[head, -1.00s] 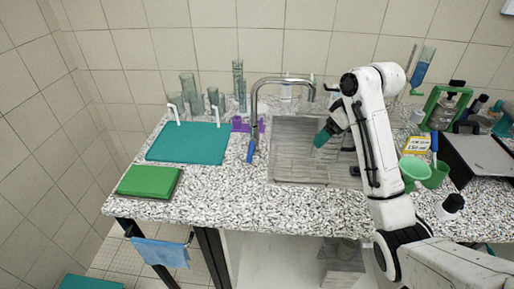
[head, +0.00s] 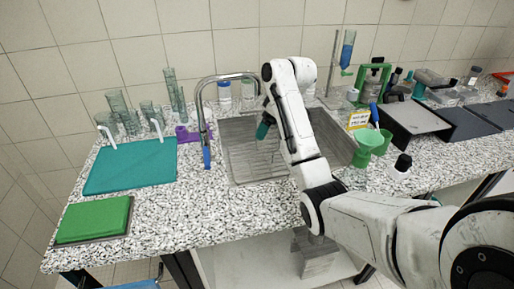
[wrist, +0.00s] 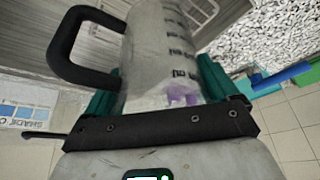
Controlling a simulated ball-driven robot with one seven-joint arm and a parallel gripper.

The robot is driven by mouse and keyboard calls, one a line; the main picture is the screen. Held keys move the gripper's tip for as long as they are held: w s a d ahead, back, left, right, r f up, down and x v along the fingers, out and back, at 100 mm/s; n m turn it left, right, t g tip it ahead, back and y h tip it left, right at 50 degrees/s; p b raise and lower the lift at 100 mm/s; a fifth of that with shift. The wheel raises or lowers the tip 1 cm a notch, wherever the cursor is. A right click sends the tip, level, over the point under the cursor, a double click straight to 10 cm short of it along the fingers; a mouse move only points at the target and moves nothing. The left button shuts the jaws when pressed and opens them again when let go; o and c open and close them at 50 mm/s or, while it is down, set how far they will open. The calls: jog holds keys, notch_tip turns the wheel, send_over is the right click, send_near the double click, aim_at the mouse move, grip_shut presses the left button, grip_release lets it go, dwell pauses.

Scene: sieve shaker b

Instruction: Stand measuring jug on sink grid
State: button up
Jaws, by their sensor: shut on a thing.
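The measuring jug (wrist: 155,45) is clear, with printed marks and a black handle (wrist: 75,45), in the wrist view. My gripper (wrist: 160,90) is shut on it, with a teal finger on each side of its body. In the head view my gripper (head: 263,131) shows as a teal finger over the sink, and the jug is hidden or too small to make out there. The sink grid (head: 242,150) is a grey ribbed surface in the sink, left of and below my gripper. My arm covers part of the sink.
The tap (head: 204,110) with a blue end stands at the sink's left edge. A teal mat (head: 130,168), glass cylinders (head: 118,105) and a green pad (head: 93,218) lie further left. A green funnel (head: 370,140) and a black-capped bottle (head: 402,165) stand right of the sink.

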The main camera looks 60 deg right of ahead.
jog(key=shift+w+d+r+p+x, duration=0.1)
jog(key=shift+w+d+p+x, duration=0.15)
jog(key=shift+x, duration=1.45)
jog(key=shift+w+d+r+p+x, duration=0.15)
jog(key=shift+d+p+x, duration=0.15)
jog(key=shift+x, duration=1.4)
jog(key=shift+w+d+p+x, duration=0.2)
jog(key=shift+d+p+x, duration=0.1)
jog(key=shift+x, duration=1.4)
jog(key=shift+f, duration=0.1)
jog(key=o, duration=0.8)
jog(key=b+v, duration=0.1)
jog(key=v, duration=1.1)
